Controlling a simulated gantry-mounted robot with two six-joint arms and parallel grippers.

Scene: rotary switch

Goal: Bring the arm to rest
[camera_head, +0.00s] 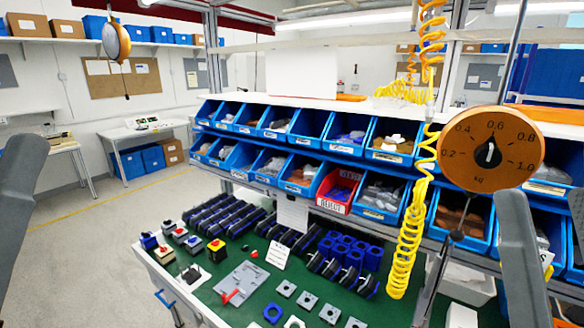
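Neither gripper shows in the head view. A grey link of my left arm stands at the left edge, and a grey link of my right arm rises at the right, in front of the bench. The fingertips of both arms are out of frame. Several small switch-like boxes stand at the left end of the green bench top (255,308). One is yellow and black with a red top (217,250). Another box has a dark knob on a pale face (190,274). I cannot tell which one is a rotary switch.
Two rows of blue bins (330,130), with one red bin (339,188), stand behind the bench. A yellow coiled hose (408,240) and a round orange kg dial (491,149) hang in front. Black and blue parts crowd the bench. Open floor (80,235) lies left.

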